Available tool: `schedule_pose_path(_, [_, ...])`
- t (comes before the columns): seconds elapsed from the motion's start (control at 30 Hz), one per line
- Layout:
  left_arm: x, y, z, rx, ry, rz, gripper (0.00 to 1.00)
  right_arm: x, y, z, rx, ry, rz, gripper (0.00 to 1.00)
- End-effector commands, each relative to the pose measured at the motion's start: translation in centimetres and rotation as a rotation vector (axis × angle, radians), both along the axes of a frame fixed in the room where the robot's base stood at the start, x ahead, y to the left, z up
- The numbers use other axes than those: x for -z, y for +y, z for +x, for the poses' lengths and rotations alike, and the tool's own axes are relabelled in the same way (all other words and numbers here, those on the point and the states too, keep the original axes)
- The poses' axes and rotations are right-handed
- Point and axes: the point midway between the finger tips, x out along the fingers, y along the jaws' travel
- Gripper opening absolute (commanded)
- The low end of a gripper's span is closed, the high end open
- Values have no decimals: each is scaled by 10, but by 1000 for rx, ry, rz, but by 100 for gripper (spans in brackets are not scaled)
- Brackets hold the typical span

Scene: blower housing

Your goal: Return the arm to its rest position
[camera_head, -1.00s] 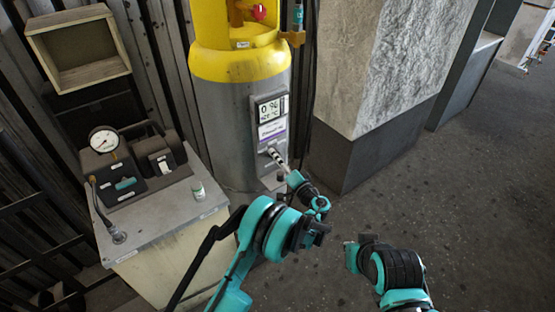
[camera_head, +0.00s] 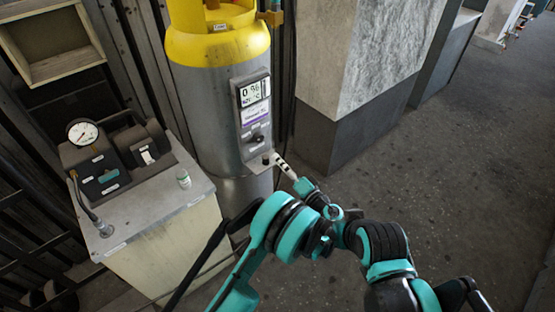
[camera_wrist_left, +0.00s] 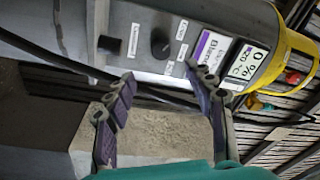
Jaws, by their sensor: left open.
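My left arm comes in from the lower left in the head view, with teal and black links. Its gripper (camera_head: 283,166) is in front of the lower part of a grey control panel (camera_head: 254,112) on a cylinder, apart from it as far as I can see. The wrist view shows the open fingers (camera_wrist_left: 160,82) with nothing between them. Beyond them are the panel's dark knob (camera_wrist_left: 160,43), purple label (camera_wrist_left: 207,48) and display (camera_wrist_left: 246,62). Black and teal arm parts of mine fill the lower right of the head view. I cannot make out my right gripper.
The grey cylinder with a yellow top (camera_head: 218,45) stands behind the arm. A stone-faced block (camera_head: 365,60) stands right of the cylinder. The dark floor (camera_head: 470,180) at right is open.

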Motion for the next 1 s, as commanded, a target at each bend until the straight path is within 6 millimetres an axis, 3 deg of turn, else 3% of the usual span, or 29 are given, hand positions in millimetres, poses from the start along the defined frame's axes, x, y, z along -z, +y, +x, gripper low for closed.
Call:
schedule_pose_path(0.4, [0, 0, 0, -1, 0, 0, 54, 0, 0, 0, 0, 0, 0, 0])
schedule_pose_path(0.53, [-8, 11, 5, -12, 28, -17, 54, 0, 0, 0, 0, 0, 0, 0])
schedule_pose_path(0.67, [-31, 44, 14, -40, 118, -77, 54, 0, 0, 0, 0, 0, 0, 0])
schedule_pose_path(0.77, [-52, 82, 15, -65, 216, -152, 54, 0, 0, 0, 0, 0, 0, 0])
schedule_pose_path(0.87, [-71, 119, 6, -85, 309, -239, 54, 0, 0, 0, 0, 0, 0, 0])
schedule_pose_path(1.0, [-92, 166, -22, -101, 422, -371, 54, 0, 0, 0, 0, 0, 0, 0])
